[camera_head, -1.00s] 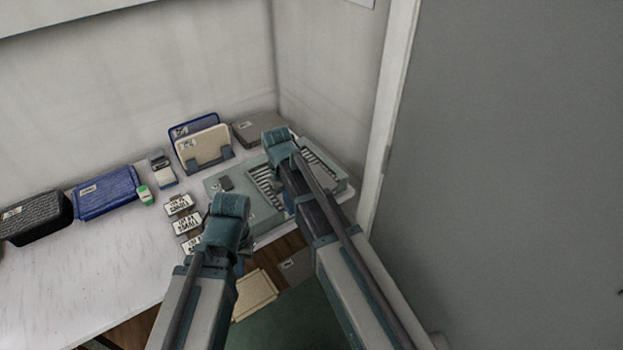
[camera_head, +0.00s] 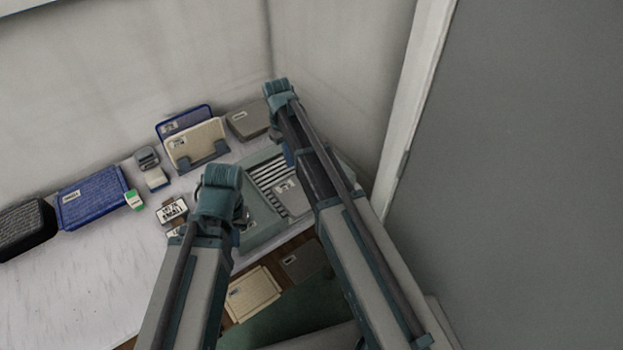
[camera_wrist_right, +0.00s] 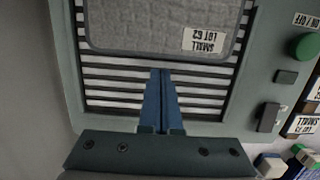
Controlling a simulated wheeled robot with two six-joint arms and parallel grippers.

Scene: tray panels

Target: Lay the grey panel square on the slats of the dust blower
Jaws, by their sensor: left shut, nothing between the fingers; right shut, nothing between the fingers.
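The dust blower (camera_head: 262,222) is a grey-green box with dark and white slats, on the table under my right arm; its slats (camera_wrist_right: 110,85) also show in the right wrist view. My left gripper (camera_head: 238,212) is shut and empty left of the blower, fingers mostly hidden.
A rack (camera_head: 203,158) with blue and cream panels and a grey box (camera_head: 248,120) stand at the back. The blower has a green button (camera_wrist_right: 305,47). A cream panel (camera_head: 252,292) lies lower, in front. A wall bounds the right.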

